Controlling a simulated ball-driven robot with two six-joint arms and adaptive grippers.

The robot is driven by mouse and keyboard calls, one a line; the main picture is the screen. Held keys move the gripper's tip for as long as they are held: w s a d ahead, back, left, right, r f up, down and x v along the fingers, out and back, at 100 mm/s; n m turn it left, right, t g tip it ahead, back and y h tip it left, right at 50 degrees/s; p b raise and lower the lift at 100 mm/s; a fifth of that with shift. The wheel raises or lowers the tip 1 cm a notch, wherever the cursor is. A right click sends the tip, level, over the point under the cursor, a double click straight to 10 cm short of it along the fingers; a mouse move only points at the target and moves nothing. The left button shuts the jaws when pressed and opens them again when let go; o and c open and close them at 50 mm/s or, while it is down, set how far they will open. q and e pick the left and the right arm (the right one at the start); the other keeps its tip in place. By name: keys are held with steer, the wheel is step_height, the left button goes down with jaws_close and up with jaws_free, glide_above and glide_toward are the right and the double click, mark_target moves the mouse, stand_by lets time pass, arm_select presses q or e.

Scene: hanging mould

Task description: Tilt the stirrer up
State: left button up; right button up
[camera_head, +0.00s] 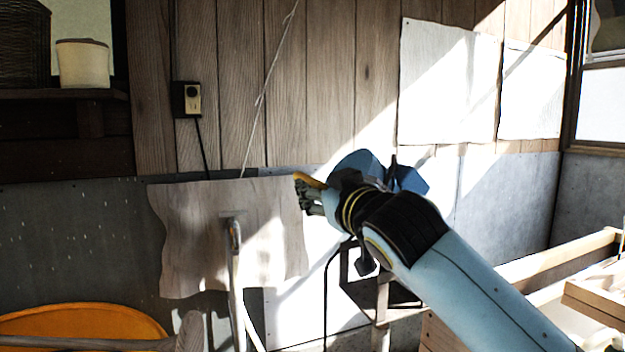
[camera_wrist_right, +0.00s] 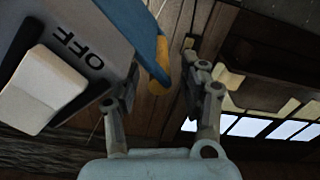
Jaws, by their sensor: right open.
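The stirrer (camera_head: 407,177) is a blue-topped machine partly hidden behind my right wrist in the head view. In the wrist view its grey-blue body (camera_wrist_right: 95,30) fills the upper left, with the word OFF and a white switch (camera_wrist_right: 40,90). A yellow-orange tip (camera_head: 306,180) sticks out to the left, and it also shows in the wrist view (camera_wrist_right: 160,65). My right gripper (camera_head: 309,200) is open, with its fingers (camera_wrist_right: 160,80) on either side of this tip. I cannot tell whether they touch it. My left gripper is out of view.
A wavy wooden panel (camera_head: 190,250) hangs to the left of the gripper, with a metal tube (camera_head: 235,260) in front. An orange basin (camera_head: 85,320) is at lower left. Wooden frames (camera_head: 590,300) stand at lower right. A socket (camera_head: 192,99) is on the plank wall.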

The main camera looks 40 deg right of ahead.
steer(key=shift+x, duration=1.85)
jaws_close()
